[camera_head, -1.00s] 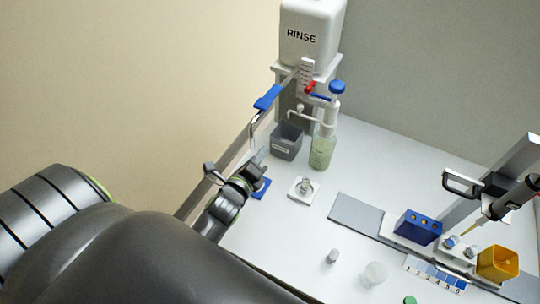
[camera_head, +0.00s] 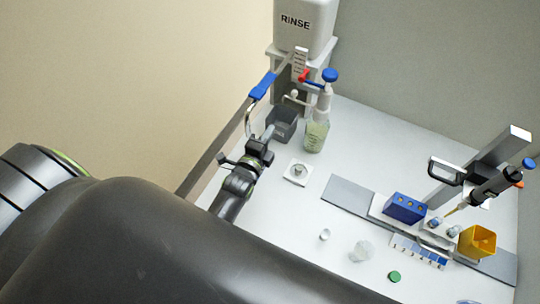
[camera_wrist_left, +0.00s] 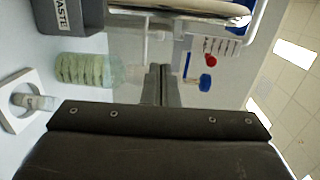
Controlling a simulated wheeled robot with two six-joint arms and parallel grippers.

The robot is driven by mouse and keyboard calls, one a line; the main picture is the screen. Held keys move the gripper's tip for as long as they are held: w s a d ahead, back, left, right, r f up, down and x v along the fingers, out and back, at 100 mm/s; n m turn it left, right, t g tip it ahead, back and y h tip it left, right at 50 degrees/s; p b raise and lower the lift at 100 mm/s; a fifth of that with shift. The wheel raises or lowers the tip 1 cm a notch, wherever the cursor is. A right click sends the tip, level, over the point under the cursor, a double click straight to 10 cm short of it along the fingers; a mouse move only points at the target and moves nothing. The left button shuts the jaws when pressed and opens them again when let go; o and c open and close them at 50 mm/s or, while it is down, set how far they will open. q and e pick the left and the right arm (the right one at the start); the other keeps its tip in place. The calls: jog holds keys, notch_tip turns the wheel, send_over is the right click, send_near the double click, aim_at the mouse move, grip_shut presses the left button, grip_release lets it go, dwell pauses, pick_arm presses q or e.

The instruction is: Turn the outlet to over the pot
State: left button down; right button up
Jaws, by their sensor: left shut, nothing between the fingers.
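The dispenser bottle (camera_head: 316,137) holds pale green liquid and has a blue-topped pump head (camera_head: 329,76). Its thin outlet (camera_head: 297,99) points left, towards the grey waste box (camera_head: 283,124). A small clear pot (camera_head: 299,170) stands on a white square holder, in front of the bottle. It also shows at the left of the left wrist view (camera_wrist_left: 36,102). My left gripper (camera_head: 269,132) is shut and empty, beside the waste box and left of the bottle. In the left wrist view its closed fingers (camera_wrist_left: 160,82) point towards the pump head area. My right gripper is not in view.
The RINSE tank (camera_head: 304,25) stands on a support behind the bottle, with a red tap (camera_head: 304,75). A blue block (camera_head: 405,208), yellow bin (camera_head: 477,242) and pipette stand are at the right.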

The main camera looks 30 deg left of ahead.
pick_arm(q)
jog(key=w+f+b, duration=0.1)
jog(key=w+b, duration=0.6)
jog(key=w, duration=0.4)
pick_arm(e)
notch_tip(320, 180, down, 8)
pick_arm(q)
jog(key=s+d+p, duration=0.2)
jog(key=s+p, duration=0.3)
jog(key=s, duration=0.3)
jog(key=s+d+r+p, duration=0.1)
jog(key=s+d+p, duration=0.1)
jog(key=s+p, duration=0.3)
jog(key=s, duration=0.4)
jog(key=shift+s, duration=0.25)
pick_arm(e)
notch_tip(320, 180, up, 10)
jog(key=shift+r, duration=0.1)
